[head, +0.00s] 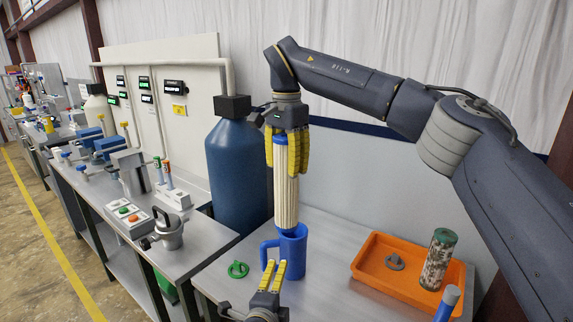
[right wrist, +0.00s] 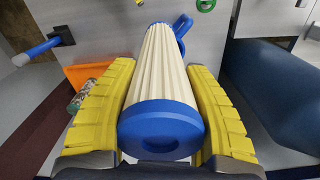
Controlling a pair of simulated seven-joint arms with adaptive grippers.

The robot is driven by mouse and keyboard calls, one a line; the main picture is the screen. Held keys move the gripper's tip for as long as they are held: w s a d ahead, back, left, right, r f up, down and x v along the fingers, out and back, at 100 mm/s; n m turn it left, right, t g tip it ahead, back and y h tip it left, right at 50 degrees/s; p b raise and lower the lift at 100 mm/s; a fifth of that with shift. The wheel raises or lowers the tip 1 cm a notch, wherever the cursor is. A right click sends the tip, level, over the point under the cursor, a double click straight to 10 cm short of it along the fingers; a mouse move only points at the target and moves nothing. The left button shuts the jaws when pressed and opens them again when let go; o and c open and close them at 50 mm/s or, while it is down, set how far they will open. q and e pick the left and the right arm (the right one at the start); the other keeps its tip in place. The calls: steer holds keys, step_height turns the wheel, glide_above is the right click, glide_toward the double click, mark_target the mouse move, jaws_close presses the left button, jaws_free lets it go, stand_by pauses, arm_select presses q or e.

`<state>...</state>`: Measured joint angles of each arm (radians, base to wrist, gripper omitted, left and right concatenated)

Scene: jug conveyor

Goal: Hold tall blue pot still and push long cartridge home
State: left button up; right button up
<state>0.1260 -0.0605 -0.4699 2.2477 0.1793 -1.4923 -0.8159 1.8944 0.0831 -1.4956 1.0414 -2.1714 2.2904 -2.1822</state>
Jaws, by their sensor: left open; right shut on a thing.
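The long cartridge (head: 286,195) is cream, ribbed and upright, with blue at its upper end. My right gripper (head: 287,172) is shut on its upper part, one yellow finger on each side. In the right wrist view the blue end cap (right wrist: 160,130) lies between the fingers. The tall blue pot (head: 293,248) stands upright on the table directly under the cartridge, its handle to the left. The cartridge's lower end meets the pot's mouth; how deep it sits is hidden. Most of its length is above the rim. My left gripper (head: 275,265) is open, its fingertips by the pot's lower front near the handle.
A green ring (head: 237,270) lies left of the pot. An orange tray (head: 365,273) at right holds a grey cap (head: 395,262) and a dirty cylinder (head: 438,258). A large blue tank (head: 235,170) stands behind left.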

mark_target(289, 265)
arm_select(q)
steer(key=shift+w+d+f+n, duration=0.3)
steer(key=shift+w+f+n, duration=0.35)
steer(key=shift+w+n, duration=1.7)
steer(key=shift+w+d+f+n, duration=0.25)
steer(key=shift+w+f+n, duration=0.35)
steer(key=shift+w+n, duration=1.7)
steer(key=shift+w+d+f+n, duration=0.3)
steer(key=shift+w+f+n, duration=0.55)
steer(key=shift+n, duration=2.8)
steer(key=shift+w+r, duration=0.15)
steer(key=shift+w, duration=0.05)
steer(key=shift+c, duration=0.4)
jaws_close()
steer(key=shift+o, duration=0.4)
jaws_free()
